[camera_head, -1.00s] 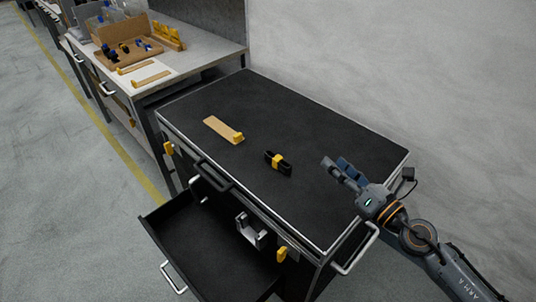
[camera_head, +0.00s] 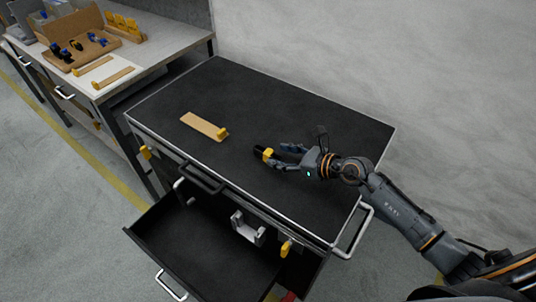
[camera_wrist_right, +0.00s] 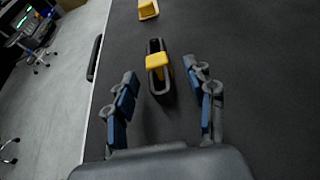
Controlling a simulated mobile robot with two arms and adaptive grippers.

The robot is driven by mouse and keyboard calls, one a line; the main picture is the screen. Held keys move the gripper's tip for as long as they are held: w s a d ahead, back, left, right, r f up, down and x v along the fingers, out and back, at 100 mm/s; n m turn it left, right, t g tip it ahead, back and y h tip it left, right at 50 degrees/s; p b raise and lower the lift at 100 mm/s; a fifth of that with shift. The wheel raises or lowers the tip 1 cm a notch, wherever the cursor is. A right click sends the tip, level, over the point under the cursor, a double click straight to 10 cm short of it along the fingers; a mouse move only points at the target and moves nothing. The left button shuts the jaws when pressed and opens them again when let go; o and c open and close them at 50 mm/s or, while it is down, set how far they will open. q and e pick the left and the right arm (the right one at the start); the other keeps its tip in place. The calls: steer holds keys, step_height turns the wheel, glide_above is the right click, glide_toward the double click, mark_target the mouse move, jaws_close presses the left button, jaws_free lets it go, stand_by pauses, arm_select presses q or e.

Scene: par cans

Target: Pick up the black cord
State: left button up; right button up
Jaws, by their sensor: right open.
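The black cord (camera_head: 259,152) is a small coiled bundle with a yellow band around its middle. It lies on the black top of the cart (camera_head: 330,120). My right gripper (camera_head: 283,156) is low over the cart top, just to the right of the cord, and partly hides it. In the right wrist view the cord (camera_wrist_right: 156,78) lies ahead, between the lines of the two spread fingers (camera_wrist_right: 166,95). The fingers are open and nothing is between them but the cord's near end. I cannot tell whether they touch it. My left gripper is not in view.
A wooden strip with a yellow end block (camera_head: 205,126) lies left of the cord on the cart top. An open, black drawer (camera_head: 200,250) sticks out at the cart's front. A workbench with a cardboard tray (camera_head: 75,45) stands at the back left. A wall borders the cart behind.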

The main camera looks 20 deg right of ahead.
mark_target(269, 154)
steer(key=x, duration=0.4)
steer(key=shift+a+f, duration=0.2)
steer(key=shift+f, duration=0.05)
steer(key=shift+w+a+f, duration=0.15)
steer(key=shift+w, duration=0.1)
steer(key=c, duration=1)
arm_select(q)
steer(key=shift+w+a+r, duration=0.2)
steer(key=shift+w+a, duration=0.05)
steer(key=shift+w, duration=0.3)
arm_select(e)
jaws_close()
